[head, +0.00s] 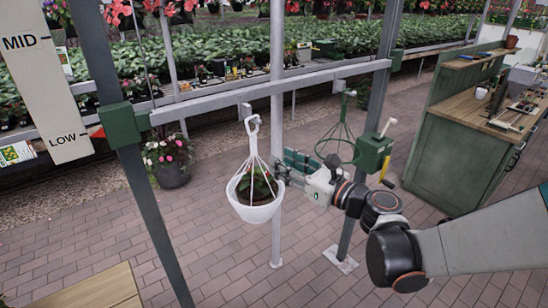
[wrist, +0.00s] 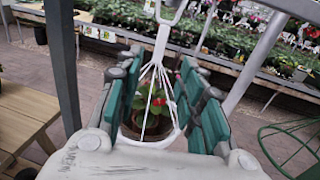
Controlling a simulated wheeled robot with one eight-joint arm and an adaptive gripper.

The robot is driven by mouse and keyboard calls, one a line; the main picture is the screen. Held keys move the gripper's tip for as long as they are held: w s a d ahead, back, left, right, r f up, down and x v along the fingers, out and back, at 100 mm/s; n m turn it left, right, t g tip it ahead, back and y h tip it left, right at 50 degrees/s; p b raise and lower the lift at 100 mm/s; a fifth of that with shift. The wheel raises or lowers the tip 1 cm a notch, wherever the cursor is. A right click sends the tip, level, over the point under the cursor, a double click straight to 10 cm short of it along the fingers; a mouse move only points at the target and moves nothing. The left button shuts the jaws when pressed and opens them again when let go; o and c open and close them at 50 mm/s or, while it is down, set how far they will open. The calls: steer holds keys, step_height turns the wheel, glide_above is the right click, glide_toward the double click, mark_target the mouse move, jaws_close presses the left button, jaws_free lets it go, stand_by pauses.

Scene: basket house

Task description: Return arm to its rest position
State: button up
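My gripper (head: 292,162) is at the end of my arm, just right of the straps of a white hanging basket (head: 256,213). In the wrist view my gripper's green-padded fingers (wrist: 158,100) are apart, with the basket's white straps (wrist: 160,75) showing in the gap. I cannot tell whether the fingers touch the straps. The basket holds a pot with a leafy plant (head: 257,186), whose red flower shows in the wrist view (wrist: 158,102). The basket hangs from a hook (head: 245,111) under the grey crossbar.
A green wire hanger (head: 341,141) hangs to the right of my gripper, next to a green box with a yellow-handled crank (head: 374,155). Grey posts (head: 277,100) stand close by. A green workbench (head: 455,150) is at right; the brick floor (head: 225,265) is mostly clear.

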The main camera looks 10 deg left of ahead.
steer(key=w+d+r+m+t+h+b, duration=0.1)
steer(key=d+r+m+t+h, duration=0.2)
steer(key=d+m, duration=0.45)
steer(key=w+d+r+m+t+h+b, duration=0.1)
steer(key=d+r+m+t+h+b, duration=0.15)
steer(key=d+m+h, duration=0.4)
steer(key=w+d+r+m+t+h+b, duration=0.1)
steer(key=d+m+t+h, duration=0.25)
steer(key=d+m, duration=0.6)
steer(key=s+d+f+m+g+h+b, duration=0.2)
steer(key=s+d+f+m+g+h, duration=0.15)
steer(key=s+d+f+m, duration=0.6)
steer(key=s+a+f+m+g+y+b, duration=0.1)
steer(key=s+a+f+m+g+b, duration=0.1)
steer(key=s+f+m+g, duration=0.5)
steer(key=s+f+m, duration=0.4)
steer(key=s+m, duration=0.3)
steer(key=shift+s+m+g, duration=0.35)
steer(key=shift+m, duration=0.05)
